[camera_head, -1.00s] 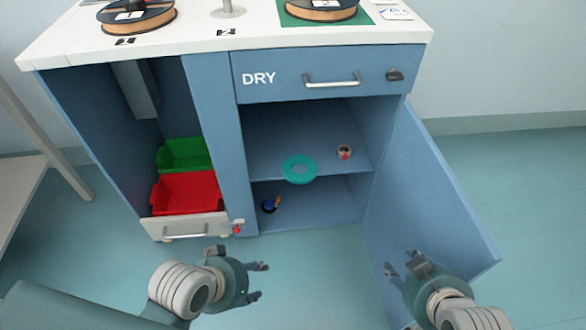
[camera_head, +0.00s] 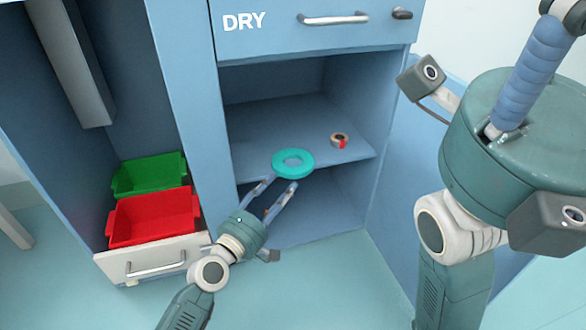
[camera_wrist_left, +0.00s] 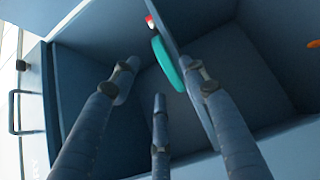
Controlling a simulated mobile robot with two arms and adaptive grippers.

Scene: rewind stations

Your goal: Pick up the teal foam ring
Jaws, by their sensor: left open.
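The teal foam ring (camera_head: 281,167) lies flat at the front edge of the cabinet's middle shelf (camera_head: 255,165), seeming to overhang it. In the left wrist view the ring (camera_wrist_left: 167,64) shows nearly edge-on beyond the fingers. My left gripper (camera_head: 282,184) is open, its fingertips just in front of and below the ring in the head view. Whether they touch it I cannot tell.
A small roll with red on it (camera_head: 339,140) sits on the shelf right of the ring. A drawer marked DRY (camera_head: 270,38) is above. Green (camera_head: 150,173) and red (camera_head: 150,218) bins stand at the left. An orange thing (camera_wrist_left: 314,43) shows in the left wrist view.

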